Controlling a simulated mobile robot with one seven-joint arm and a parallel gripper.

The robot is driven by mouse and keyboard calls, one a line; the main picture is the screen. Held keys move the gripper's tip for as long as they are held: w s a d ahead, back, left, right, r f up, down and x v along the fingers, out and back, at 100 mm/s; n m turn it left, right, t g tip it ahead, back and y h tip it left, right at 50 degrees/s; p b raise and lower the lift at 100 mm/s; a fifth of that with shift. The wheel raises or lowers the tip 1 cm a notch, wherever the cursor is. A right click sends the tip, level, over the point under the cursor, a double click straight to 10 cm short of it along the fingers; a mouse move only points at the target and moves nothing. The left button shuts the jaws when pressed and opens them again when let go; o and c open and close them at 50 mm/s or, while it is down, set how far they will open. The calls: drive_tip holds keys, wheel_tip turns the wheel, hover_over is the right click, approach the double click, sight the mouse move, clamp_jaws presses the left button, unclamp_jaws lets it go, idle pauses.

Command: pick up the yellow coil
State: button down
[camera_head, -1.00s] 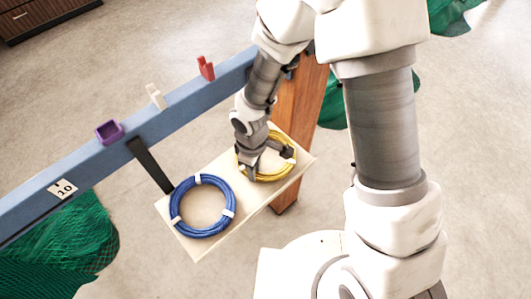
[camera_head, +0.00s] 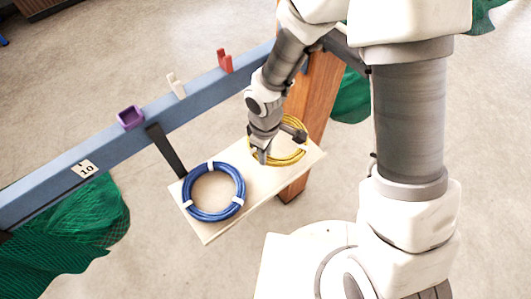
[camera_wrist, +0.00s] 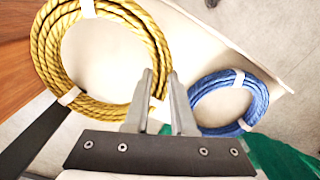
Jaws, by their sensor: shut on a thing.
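The yellow coil (camera_head: 296,157) is a ring of rope with white bands, at the right end of a pale board (camera_head: 207,231). In the wrist view the yellow coil (camera_wrist: 47,55) looks large and close. My gripper (camera_head: 264,156) points down at the coil's near left side. In the wrist view my gripper's fingers (camera_wrist: 161,82) are shut on the coil's right side, near a white band. The coil seems slightly raised off the board; my gripper hides part of it in the head view.
A blue coil (camera_head: 239,187) lies on the board's left part. A blue beam (camera_head: 55,188) carries a purple holder (camera_head: 130,117), a white hook (camera_head: 176,86) and a red hook (camera_head: 225,61). A wooden post (camera_head: 318,92) stands behind the board. Green nets (camera_head: 95,215) hang below the beam.

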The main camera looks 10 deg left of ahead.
drive_tip(key=s+d+r+b, duration=0.1)
drive_tip(key=s+d+r, duration=0.3)
drive_tip(key=s+r, duration=0.2)
drive_tip(key=shift+s+b, duration=0.4)
drive_tip(key=shift+s, duration=0.85)
drive_tip(key=s+b, duration=0.1)
drive_tip(key=b, duration=0.1)
drive_tip(key=s+r+b, duration=0.1)
drive_tip(key=b, duration=0.1)
drive_tip(key=shift+s+d+b, duration=0.1)
drive_tip(key=shift+d+b, duration=0.25)
drive_tip(key=shift+b, duration=0.05)
drive_tip(key=shift+s+a+r, duration=0.1)
